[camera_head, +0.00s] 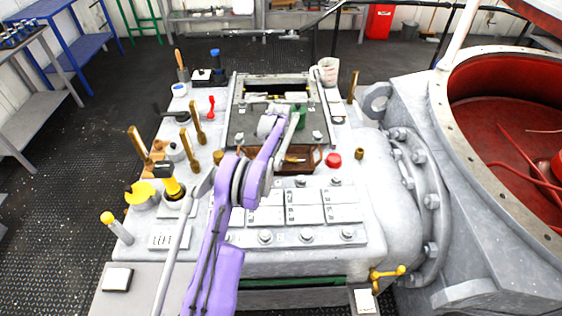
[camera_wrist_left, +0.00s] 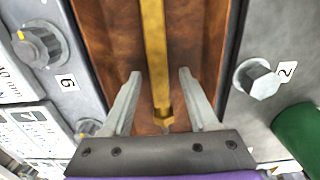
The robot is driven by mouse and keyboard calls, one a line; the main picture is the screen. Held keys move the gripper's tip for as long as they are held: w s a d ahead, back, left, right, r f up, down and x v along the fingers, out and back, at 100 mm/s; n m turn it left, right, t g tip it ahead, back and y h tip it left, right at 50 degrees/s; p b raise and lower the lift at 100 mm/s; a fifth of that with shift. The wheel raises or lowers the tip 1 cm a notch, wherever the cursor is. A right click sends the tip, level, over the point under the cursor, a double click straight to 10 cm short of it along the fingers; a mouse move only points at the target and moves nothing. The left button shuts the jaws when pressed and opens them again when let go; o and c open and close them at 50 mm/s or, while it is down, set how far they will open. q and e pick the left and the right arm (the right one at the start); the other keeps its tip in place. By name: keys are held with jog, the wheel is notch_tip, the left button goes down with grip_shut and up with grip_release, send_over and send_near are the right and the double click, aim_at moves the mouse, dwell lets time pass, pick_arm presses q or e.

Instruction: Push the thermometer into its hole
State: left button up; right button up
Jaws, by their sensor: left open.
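A brass-coloured rod, which looks like the thermometer (camera_wrist_left: 154,45), lies in a brown-lined recess (camera_wrist_left: 108,35). In the left wrist view it runs from the top edge down between my fingers to a small stepped end. My left gripper (camera_wrist_left: 157,74) is open, one finger on each side of the rod, with a gap on both sides. In the head view the brown recess (camera_head: 314,158) is at the middle of the grey machine, partly hidden by my purple left arm. I cannot tell which hole is the thermometer's. My right gripper is not in view.
Upright brass rods (camera_head: 190,150) stand left of the recess, and one (camera_head: 352,87) stands at the back right. A red knob (camera_head: 333,160) and a brass fitting (camera_head: 360,153) are to its right.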

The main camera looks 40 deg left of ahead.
pick_arm(q)
grip_shut()
dwell(0.5)
notch_tip(320, 180, up, 10)
jog(key=shift+r, duration=0.1)
dwell(0.4)
jog(key=c, duration=0.7)
grip_release()
grip_shut()
